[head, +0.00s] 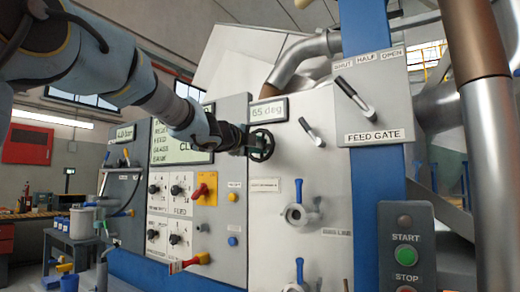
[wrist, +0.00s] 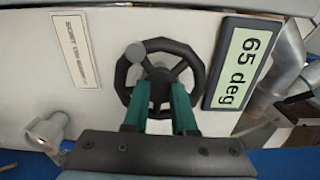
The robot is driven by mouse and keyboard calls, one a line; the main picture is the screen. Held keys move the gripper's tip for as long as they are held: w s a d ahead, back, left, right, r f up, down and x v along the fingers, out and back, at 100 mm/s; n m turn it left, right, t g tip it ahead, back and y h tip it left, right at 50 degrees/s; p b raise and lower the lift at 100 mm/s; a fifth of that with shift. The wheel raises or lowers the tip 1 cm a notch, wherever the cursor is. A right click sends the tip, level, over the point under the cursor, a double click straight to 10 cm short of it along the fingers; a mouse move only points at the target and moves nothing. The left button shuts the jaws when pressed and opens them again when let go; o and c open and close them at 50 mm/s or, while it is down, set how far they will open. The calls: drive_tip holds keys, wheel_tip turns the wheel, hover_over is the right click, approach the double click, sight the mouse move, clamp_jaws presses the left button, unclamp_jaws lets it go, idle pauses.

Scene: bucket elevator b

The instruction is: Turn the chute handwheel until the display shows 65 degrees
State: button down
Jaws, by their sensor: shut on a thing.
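The chute handwheel (head: 262,145) is a small dark wheel on the pale machine panel. In the wrist view the black handwheel (wrist: 160,50) shows its spokes and a grey round knob at the upper left of its rim. My gripper (head: 246,143) reaches the wheel from the left. In the wrist view its green fingers (wrist: 160,95) are shut on the near part of the handwheel. The exact finger contact is partly hidden.
A feed gate lever (head: 350,92) and another lever (head: 310,130) are to the right. A valve (head: 300,213) sits below the wheel. A control panel with knobs and a red-handled switch (head: 203,189) is at left. The START button (head: 406,254) is at lower right.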

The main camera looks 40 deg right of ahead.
drive_tip(key=shift+f+m, duration=0.1)
drive_tip(key=shift+m, duration=0.2)
drive_tip(key=c, duration=1)
unclamp_jaws()
drive_tip(key=b+v, duration=0.1)
drive_tip(key=v, duration=1)
drive_tip(key=shift+b, duration=0.4)
drive_tip(key=shift+d, duration=0.1)
